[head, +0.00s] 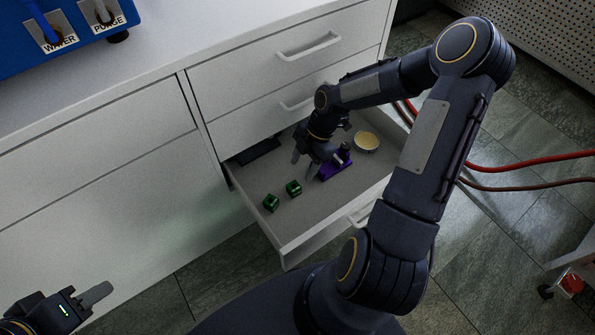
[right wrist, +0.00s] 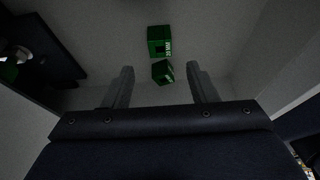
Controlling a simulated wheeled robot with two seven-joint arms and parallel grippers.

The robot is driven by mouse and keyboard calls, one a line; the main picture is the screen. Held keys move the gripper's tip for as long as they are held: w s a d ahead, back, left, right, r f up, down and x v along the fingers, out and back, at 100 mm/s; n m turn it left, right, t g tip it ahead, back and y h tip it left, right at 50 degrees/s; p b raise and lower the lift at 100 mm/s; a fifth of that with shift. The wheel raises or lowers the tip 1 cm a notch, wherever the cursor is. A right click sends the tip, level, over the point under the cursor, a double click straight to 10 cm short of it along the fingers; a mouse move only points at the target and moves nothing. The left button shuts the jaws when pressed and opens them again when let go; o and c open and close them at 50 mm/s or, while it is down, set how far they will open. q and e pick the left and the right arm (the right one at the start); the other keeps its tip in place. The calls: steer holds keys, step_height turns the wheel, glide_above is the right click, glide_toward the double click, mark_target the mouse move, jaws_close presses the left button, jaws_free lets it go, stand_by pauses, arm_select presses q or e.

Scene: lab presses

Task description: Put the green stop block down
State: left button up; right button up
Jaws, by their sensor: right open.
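Two green blocks lie on the floor of an open drawer (head: 335,206): a front-left one (head: 271,202) and one to its right (head: 293,188). My right gripper (head: 304,163) is open and empty over the drawer, just behind the blocks in the head view. In the right wrist view, the nearer green block (right wrist: 163,73) appears between the open fingertips, and the farther one (right wrist: 160,41) is beyond it, with pale lettering too small to read. Contact with the fingers does not show. My left gripper (head: 95,294) is at the lower left, away from the drawer, its opening unclear.
A purple object (head: 336,165) lies beside my right gripper in the drawer. A cream round dish (head: 367,141) and a flat black object (head: 258,151) are farther back. Drawer walls surround them. A blue machine (head: 65,32) stands on the white counter (head: 165,52).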

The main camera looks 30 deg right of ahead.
steer(key=s+a+r+m+t+h, duration=0.1)
steer(key=s+r+m, duration=0.25)
steer(key=r, duration=0.45)
steer(key=s+a+r+m+t+h, duration=0.1)
steer(key=s+r+m, duration=0.3)
steer(key=r, duration=0.5)
steer(key=s+a+r+m+t+y, duration=0.1)
steer(key=s+a+r+m+t, duration=0.3)
steer(key=s+m, duration=0.5)
steer(key=shift+s+a+r+m+p, duration=0.25)
steer(key=shift+a+r+m+p, duration=0.5)
steer(key=shift+m, duration=1.4)
steer(key=shift+d+r+b, duration=0.15)
steer(key=shift+r+b, duration=0.1)
steer(key=shift+b, duration=0.05)
